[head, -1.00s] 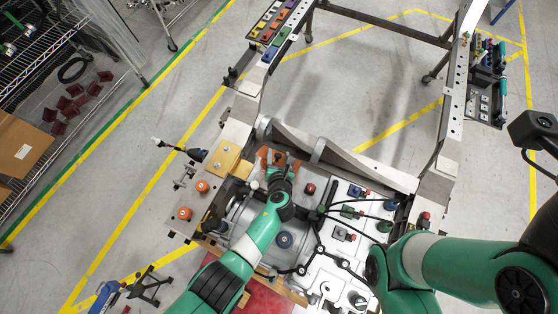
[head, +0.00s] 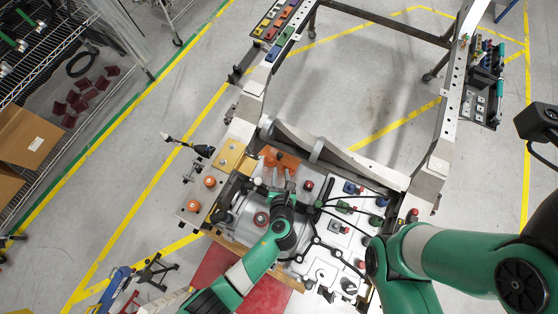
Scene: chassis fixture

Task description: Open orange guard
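The orange guard (head: 279,157) lies at the far edge of the chassis fixture, near the inner end of the grey crossbeam. My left gripper (head: 281,178) points at it from the near side, with its grey fingertips at the guard's near edge. The fingers partly cover the guard's near side. Whether they touch it, and how wide they are apart, I cannot tell.
Black cables (head: 316,236) and several coloured connectors cover the white panel right of my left arm. Two orange knobs (head: 210,182) (head: 193,206) sit on the left plate. The grey crossbeam (head: 345,163) runs beyond the guard. Floor beyond the frame is clear.

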